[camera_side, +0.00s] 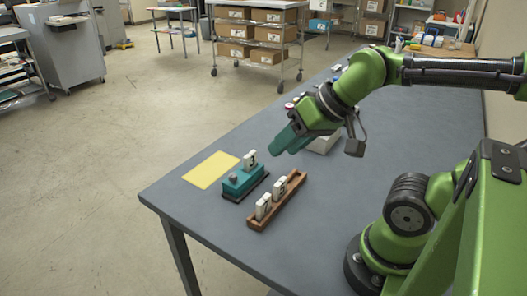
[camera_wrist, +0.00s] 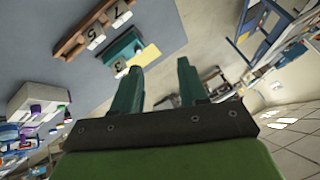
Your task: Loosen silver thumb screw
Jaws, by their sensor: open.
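A small grey-silver screw knob (camera_side: 233,178) stands on top of the teal block (camera_side: 239,186), near its left end. A white tag (camera_side: 249,160) stands upright at the block's other end. The block sits on a dark base on the grey table. My gripper (camera_side: 284,142) is above the table, up and to the right of the block in the side view, apart from it and empty. In the wrist view its two teal fingers (camera_wrist: 158,70) are spread, and the teal block (camera_wrist: 122,46) is beyond them, upper left.
A wooden tray (camera_side: 293,186) with white numbered tags lies beside the block. A yellow sheet (camera_side: 211,169) lies flat on its other side. A pale box (camera_side: 323,143) and small coloured items stand farther back. The table's left edge is near the sheet.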

